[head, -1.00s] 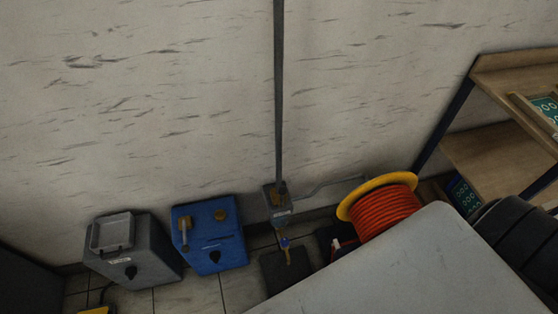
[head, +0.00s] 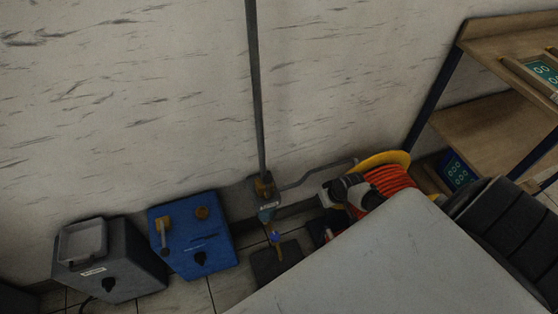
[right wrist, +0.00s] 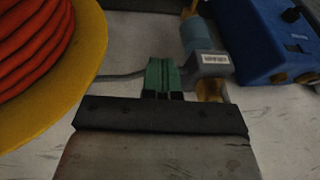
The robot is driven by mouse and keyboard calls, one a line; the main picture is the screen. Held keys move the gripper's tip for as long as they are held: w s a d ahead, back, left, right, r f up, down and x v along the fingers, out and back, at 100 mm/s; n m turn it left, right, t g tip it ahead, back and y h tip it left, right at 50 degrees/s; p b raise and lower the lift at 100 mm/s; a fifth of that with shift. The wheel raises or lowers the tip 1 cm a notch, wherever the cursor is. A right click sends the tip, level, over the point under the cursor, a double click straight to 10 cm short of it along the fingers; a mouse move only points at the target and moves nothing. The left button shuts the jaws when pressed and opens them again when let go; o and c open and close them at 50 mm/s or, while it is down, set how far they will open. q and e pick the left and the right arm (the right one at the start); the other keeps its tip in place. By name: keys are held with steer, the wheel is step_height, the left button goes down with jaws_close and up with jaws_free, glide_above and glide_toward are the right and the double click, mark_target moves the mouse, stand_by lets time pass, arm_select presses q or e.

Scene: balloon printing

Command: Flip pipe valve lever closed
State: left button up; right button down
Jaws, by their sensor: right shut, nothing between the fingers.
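The pipe valve is a grey labelled body (head: 267,203) at the foot of the vertical grey pipe (head: 258,110), with brass fittings above it and a blue-teal part below. It also shows in the right wrist view (right wrist: 211,64), upper right of centre. I cannot clearly tell the lever and its angle from the fittings. My right gripper (right wrist: 163,72) is shut and empty, its green fingertips just left of the valve body in the wrist view, seemingly apart from it. In the head view my right arm reaches in from the right towards the valve. My left gripper is not in view.
A blue box (head: 192,238) and a dark grey box (head: 108,262) stand left of the valve. A yellow reel (head: 398,158) of orange hose stands to its right, partly behind my arm. Wooden shelves (head: 490,115) are at far right. The wall (head: 150,80) is behind.

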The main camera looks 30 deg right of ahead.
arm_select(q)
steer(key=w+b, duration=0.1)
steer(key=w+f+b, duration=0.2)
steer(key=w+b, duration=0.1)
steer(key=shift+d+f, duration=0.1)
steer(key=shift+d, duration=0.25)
arm_select(e)
steer(key=w+r+n+y, duration=0.1)
steer(key=w+r, duration=0.3)
steer(key=r, duration=0.5)
steer(key=w+a+r+n+y, duration=0.1)
steer(key=w+r+y, duration=0.2)
steer(key=r, duration=0.5)
steer(key=shift+w+a+r+t, duration=0.25)
steer(key=shift+w+r+t, duration=0.15)
steer(key=shift+w, duration=0.5)
steer(key=shift+f, duration=0.15)
steer(key=b, duration=0.2)
glide_toward(268, 187)
steer(key=w+d+f, duration=0.1)
steer(key=w+f, duration=0.1)
steer(key=w, duration=0.1)
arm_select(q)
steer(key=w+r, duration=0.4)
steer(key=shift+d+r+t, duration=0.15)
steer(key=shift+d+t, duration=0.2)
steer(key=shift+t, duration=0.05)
arm_select(e)
steer(key=shift+w+a+f, duration=0.15)
steer(key=shift+a, duration=0.6)
